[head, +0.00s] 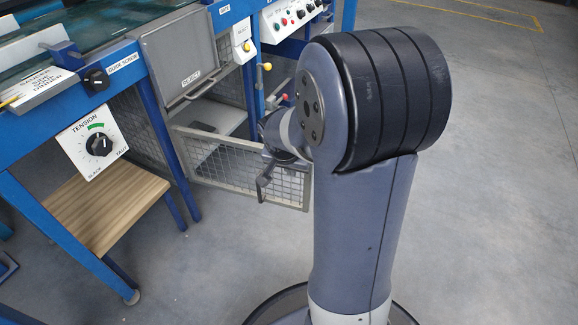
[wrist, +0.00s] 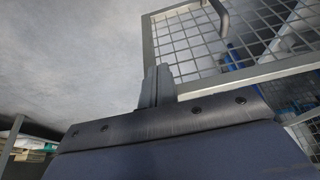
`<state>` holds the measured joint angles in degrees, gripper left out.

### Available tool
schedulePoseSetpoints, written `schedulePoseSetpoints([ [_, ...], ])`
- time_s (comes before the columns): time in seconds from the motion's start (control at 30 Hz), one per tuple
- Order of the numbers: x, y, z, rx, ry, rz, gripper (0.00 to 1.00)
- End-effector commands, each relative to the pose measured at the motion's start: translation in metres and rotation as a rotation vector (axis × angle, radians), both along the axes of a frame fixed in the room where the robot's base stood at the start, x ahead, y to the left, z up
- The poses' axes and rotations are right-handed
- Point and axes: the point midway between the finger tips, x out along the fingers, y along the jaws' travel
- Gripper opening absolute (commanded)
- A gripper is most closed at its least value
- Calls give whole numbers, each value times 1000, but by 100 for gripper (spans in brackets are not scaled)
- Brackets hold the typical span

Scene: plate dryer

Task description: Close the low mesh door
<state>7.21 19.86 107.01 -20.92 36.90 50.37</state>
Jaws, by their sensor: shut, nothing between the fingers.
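The low mesh door (head: 222,167) has a grey frame and wire grid. It stands open, swung out from the machine's lower opening, and my arm overlaps its right part in the head view. In the wrist view the mesh door (wrist: 188,42) fills the upper right, with a curved grey handle (wrist: 220,16) at the top. My gripper (wrist: 156,82) is shut and empty. Its fingertips are at the corner of the door frame; I cannot tell whether they touch it.
The blue-framed machine has a grey REJECT panel (head: 180,57) above the opening. A tension dial (head: 92,141) and a wooden shelf (head: 106,205) are at left. Small yellow and red knobs stick out near the opening. The grey floor (head: 500,190) at right is clear.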

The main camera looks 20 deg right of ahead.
Motion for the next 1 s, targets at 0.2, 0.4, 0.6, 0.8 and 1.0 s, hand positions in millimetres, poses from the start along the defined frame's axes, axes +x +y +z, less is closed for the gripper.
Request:
schedulePoseSetpoints([
  [0.2, 22, -21, -5, 0, -1, -2, 0],
  [0.4, 30, -28, -4, 0, 0, 1, 0],
  [0.6, 31, -28, -3, 0, 0, 1, 0],
  [0.8, 31, -29, -3, -1, 1, 2, 0],
  [1.0, 40, -38, -1, 1, 2, 30, 0],
])
